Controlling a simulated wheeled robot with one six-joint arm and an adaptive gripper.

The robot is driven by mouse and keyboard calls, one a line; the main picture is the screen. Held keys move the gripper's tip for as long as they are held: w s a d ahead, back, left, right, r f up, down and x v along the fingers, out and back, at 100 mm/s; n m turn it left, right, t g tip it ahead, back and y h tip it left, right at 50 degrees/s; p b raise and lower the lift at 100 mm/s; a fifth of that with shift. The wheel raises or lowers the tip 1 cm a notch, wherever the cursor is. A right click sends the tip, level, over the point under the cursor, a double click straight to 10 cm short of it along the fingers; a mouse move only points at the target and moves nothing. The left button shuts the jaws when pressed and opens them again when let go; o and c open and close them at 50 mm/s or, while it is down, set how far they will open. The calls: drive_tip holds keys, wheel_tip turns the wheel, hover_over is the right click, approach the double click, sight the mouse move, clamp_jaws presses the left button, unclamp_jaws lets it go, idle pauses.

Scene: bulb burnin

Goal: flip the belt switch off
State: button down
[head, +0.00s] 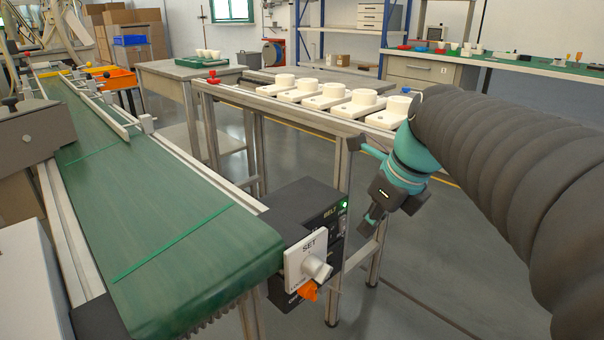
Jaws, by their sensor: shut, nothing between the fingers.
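A black control box (292,203) sits at the near right end of the green conveyor belt (165,200). Its right face has the word BELT and a lit green light (344,204). The belt switch's lever is too small to make out and the lower part of that face is partly hidden. A white plate marked SET (301,253) with a pale knob (318,267) is on the near side. An orange piece (307,291) is below the knob. My gripper (370,224) is shut and empty, pointing down, just right of the box and apart from it.
A rack (300,108) with several white cup-like fixtures (325,96) stands behind my gripper. Its metal leg (338,240) rises close by the box. A green-topped bench (490,62) is at the back right.

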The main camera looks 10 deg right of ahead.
sight(331, 232)
drive_tip(key=shift+w+a+f+b, duration=0.2)
drive_tip(key=shift+w+a+f, duration=0.35)
drive_tip(key=shift+w, duration=0.2)
drive_tip(key=shift+w+a+f+b, duration=0.15)
drive_tip(key=shift+w+a+f, duration=0.4)
drive_tip(key=shift+w, duration=0.15)
drive_tip(key=shift+w+a+f+b, duration=0.2)
drive_tip(key=shift+w+a+f, duration=0.35)
drive_tip(key=shift+w, duration=0.2)
drive_tip(key=shift+d+r+p, duration=0.1)
drive_tip(key=shift+p, duration=0.2)
